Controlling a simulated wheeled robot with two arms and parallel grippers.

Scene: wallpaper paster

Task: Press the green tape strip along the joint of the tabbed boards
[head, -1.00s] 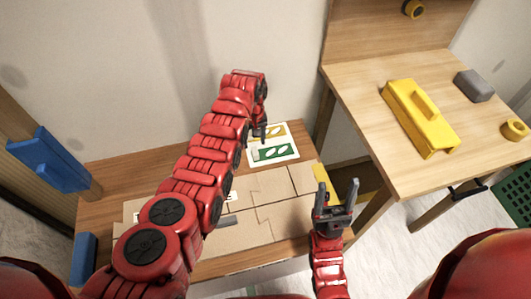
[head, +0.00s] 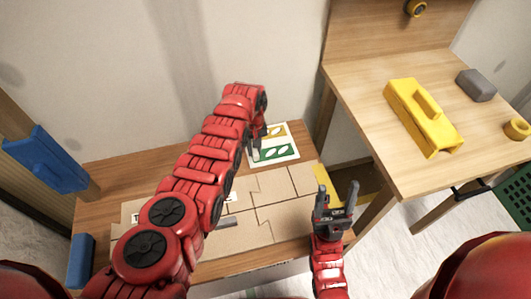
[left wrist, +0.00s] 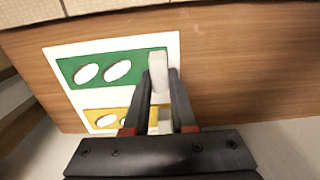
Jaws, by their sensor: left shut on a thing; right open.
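The green tape strip (head: 277,151), with white ovals, lies on a white sheet (head: 251,158) at the back of the table. It also shows in the left wrist view (left wrist: 102,67), with a pale tab (left wrist: 158,72) at its right end. My left gripper (head: 257,154) is over the sheet's left side; in the left wrist view its fingers (left wrist: 162,80) are shut on this tab. The strip still looks flat on the sheet. The tabbed boards (head: 275,188) lie in front, fitted along a stepped joint, partly hidden by my left arm. My right gripper (head: 336,202) is open and empty near the boards' right end.
A yellow strip (head: 272,134) lies beside the green one. A small grey piece (head: 228,222) sits on the boards. The higher table at right holds a yellow tool (head: 424,118) and a grey block (head: 475,85). A blue holder (head: 46,160) is at left.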

